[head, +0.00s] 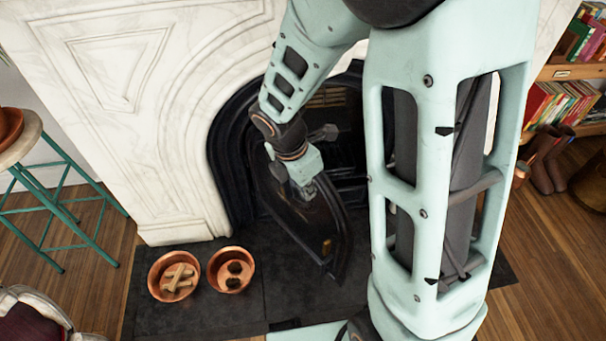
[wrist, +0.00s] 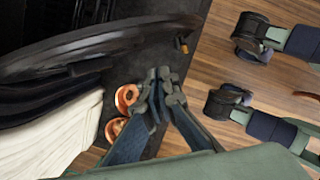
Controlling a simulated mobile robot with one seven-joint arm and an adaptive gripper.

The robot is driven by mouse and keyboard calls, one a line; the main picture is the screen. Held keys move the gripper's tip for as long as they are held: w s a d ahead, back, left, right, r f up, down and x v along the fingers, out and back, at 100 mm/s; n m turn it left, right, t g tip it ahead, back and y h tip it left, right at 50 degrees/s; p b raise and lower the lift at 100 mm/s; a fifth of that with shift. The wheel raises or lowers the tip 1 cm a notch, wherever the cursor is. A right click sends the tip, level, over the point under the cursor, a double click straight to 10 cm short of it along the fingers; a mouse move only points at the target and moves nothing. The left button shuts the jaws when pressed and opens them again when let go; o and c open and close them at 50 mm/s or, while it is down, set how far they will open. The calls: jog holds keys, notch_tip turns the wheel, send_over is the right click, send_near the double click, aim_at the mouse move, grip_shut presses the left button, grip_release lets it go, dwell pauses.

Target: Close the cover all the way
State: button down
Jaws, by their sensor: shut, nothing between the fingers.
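The cover (head: 310,232) is a dark arched panel of the fireplace. It stands swung open, out from the dark opening, over the hearth. It also shows in the wrist view as a dark curved panel (wrist: 95,50) across the upper left. A small orange-brown piece, perhaps a handle, shows near it at the right in the wrist view. My gripper (head: 308,192) is in front of the upper part of the cover in the head view. In the wrist view its fingertips (wrist: 165,78) are together and empty, beside the cover's rim; I cannot tell whether they touch it.
Two copper bowls, one with light pieces (head: 157,285) and one with dark pieces (head: 220,283), stand on the dark hearth slab (head: 295,290) left of the cover. The white marble surround (head: 180,130) rises behind. A teal stool (head: 60,190) is at the left, a bookshelf (head: 570,75) at the right.

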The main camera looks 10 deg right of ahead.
aim_at(322, 186)
jog(key=w+d+f, duration=0.1)
jog(key=d+f, duration=0.1)
jog(key=w+d+f, duration=0.1)
jog(key=d, duration=0.1)
jog(key=shift+w+b, duration=0.3)
jog(key=shift+b, duration=0.1)
jog(key=shift+r, duration=0.1)
